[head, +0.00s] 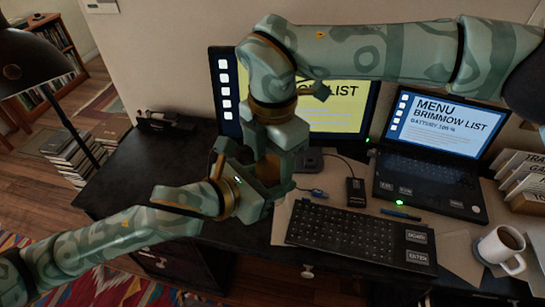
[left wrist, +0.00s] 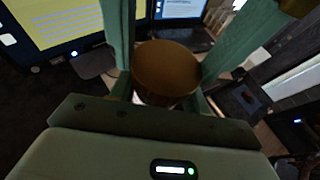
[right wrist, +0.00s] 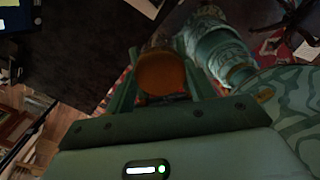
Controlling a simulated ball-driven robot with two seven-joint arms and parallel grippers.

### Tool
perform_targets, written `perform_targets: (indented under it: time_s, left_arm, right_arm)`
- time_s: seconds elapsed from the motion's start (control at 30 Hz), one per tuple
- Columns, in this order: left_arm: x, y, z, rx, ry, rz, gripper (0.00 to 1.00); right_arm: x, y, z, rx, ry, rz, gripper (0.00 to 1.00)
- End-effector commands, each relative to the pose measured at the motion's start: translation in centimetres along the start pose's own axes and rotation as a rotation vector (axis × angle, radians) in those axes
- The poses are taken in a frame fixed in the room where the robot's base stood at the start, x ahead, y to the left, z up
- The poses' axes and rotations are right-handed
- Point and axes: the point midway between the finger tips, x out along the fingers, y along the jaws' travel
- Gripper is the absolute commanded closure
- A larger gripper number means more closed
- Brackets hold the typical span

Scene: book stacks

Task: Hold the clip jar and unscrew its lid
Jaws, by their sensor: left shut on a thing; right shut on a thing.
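In the head view my right gripper (head: 272,172) comes down from above and meets my left gripper (head: 243,183), which reaches in from the lower left. They meet in front of the monitor, above the desk's front part. The clip jar is almost wholly hidden between them. In the left wrist view a round brown piece of the clip jar (left wrist: 166,70) sits between the left fingers, which are shut on it. In the right wrist view the orange-brown round lid (right wrist: 161,73) sits between the right fingers, which are shut on it. Whether the lid has turned cannot be told.
The monitor (head: 345,108) and the laptop (head: 430,165) stand behind the grippers. A keyboard (head: 350,234), a pen (head: 400,213) and a coffee mug (head: 499,248) lie to the right on the desk. A black lamp (head: 30,65) stands at left. The desk's left part is fairly clear.

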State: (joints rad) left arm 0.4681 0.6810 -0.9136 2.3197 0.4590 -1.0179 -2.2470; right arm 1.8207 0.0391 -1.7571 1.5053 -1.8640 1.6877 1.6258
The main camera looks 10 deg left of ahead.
Motion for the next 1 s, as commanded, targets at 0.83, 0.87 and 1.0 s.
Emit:
perform_targets:
  time_s: [0.83,0.87,1.0]
  left_arm:
    - [0.0,0.0,0.0,0.000,-0.001,-0.001,1.00]
    - [0.0,0.0,0.0,0.000,-0.001,-0.001,1.00]
    - [0.0,0.0,0.0,0.000,-0.001,-0.001,1.00]
  right_arm:
    - [-0.8,0.1,0.0,-0.136,-0.001,0.002,0.24]
    - [-1.1,0.1,0.0,-0.136,-0.001,0.002,0.24]
    - [-3.2,0.1,0.1,-0.136,-0.003,0.003,0.24]
